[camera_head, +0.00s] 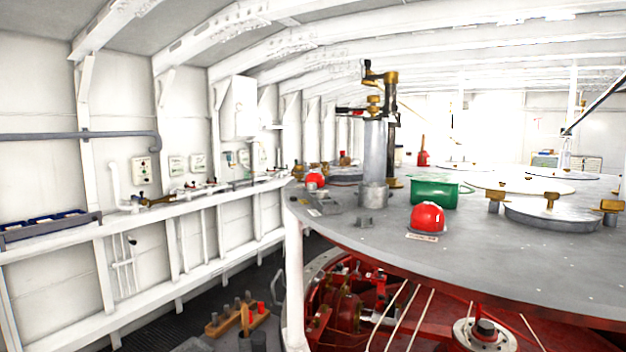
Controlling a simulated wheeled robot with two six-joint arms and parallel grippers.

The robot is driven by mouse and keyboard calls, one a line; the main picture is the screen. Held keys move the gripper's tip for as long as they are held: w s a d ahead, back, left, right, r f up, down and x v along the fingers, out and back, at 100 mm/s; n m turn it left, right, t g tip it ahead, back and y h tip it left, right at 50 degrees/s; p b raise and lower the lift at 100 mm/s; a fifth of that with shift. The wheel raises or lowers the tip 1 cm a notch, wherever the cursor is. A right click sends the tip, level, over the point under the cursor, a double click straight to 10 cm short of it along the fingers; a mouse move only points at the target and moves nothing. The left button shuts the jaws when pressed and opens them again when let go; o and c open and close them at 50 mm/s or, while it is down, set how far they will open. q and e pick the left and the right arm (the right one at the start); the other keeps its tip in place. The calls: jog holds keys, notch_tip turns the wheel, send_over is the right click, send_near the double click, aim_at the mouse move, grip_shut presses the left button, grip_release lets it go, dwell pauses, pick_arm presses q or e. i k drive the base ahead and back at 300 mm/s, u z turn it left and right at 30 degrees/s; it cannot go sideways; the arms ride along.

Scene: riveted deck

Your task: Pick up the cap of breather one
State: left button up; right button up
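A red dome-shaped cap (428,217) sits on the grey round deck plate (470,264), right of the picture's middle. A small pale label plate (422,237) lies in front of it; its text is too small to read. A second, smaller-looking red cap (315,180) sits farther left on the same plate. I cannot tell from the labels which one belongs to breather one. What lies under the caps is hidden. Neither of my grippers shows in the head view.
A green container (434,192) stands just behind the nearer red cap. A tall grey cylinder (375,165) with brass fittings rises to its left. A round grey hatch cover (551,215) with brass clamps is at right. The plate's front area is bare, with red machinery (350,305) below its edge.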

aim_at(316, 177)
jog(key=u, duration=1.6)
jog(key=i, duration=4.6)
jog(key=z, duration=2.2)
jog(key=i, duration=1.5)
